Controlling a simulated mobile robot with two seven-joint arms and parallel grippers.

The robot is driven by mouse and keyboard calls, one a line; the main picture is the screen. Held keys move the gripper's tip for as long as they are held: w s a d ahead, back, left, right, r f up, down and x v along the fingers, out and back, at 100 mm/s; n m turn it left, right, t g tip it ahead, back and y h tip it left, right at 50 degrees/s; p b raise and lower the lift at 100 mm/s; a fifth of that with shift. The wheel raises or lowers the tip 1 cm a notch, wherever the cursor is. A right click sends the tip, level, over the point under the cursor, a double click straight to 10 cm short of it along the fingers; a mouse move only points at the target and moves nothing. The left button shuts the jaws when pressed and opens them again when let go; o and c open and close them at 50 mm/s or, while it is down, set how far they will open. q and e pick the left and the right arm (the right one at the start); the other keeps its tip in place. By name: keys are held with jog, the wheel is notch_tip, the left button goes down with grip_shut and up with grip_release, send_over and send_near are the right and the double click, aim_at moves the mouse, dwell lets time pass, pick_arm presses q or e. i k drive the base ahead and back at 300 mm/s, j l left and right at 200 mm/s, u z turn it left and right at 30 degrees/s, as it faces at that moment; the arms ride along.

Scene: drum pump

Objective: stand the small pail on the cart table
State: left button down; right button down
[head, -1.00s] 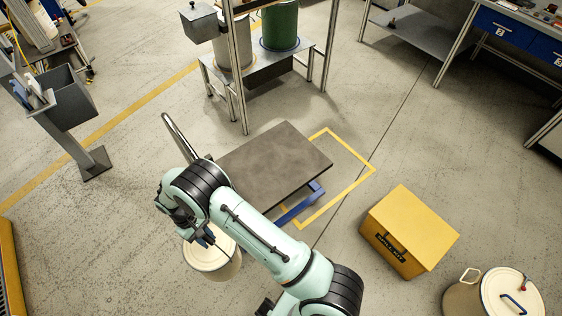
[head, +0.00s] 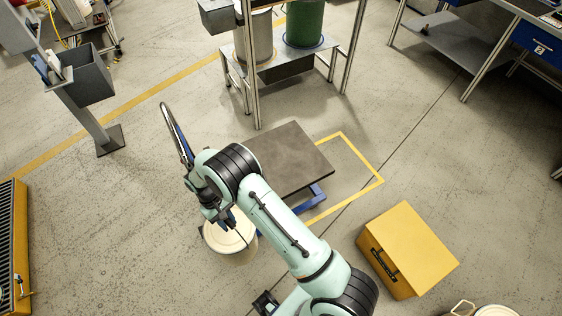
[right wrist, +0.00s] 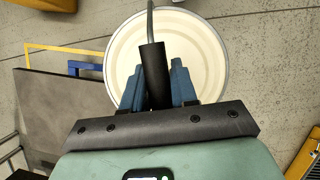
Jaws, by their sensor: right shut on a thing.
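The small pail (head: 222,241) has a round cream lid and a wire bail with a black grip. My right gripper (head: 230,220) is above the lid. In the right wrist view its blue fingers (right wrist: 157,82) are shut on the black grip, with the cream lid (right wrist: 205,55) below. The cart table (head: 300,160) is a dark grey plate on a blue base, with a bent push handle at its left. The pail is in front of the table's near left side, not over the plate. My arm hides part of the plate. My left gripper is not in view.
The visible cart top is bare. A yellow box (head: 410,245) stands on the floor at right, with another lidded pail (head: 495,311) at the bottom edge. A drum stand (head: 285,62) is behind the cart, and a grey bin on a post (head: 88,80) is at left.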

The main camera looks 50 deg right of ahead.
aim_at(288, 155)
jog(key=k+l, duration=0.15)
jog(key=l, duration=0.25)
jog(key=k+l, duration=0.15)
jog(key=l, duration=0.2)
jog(key=k+l, duration=0.2)
jog(key=l, duration=0.2)
jog(key=k+l, duration=0.15)
jog(key=l, duration=0.25)
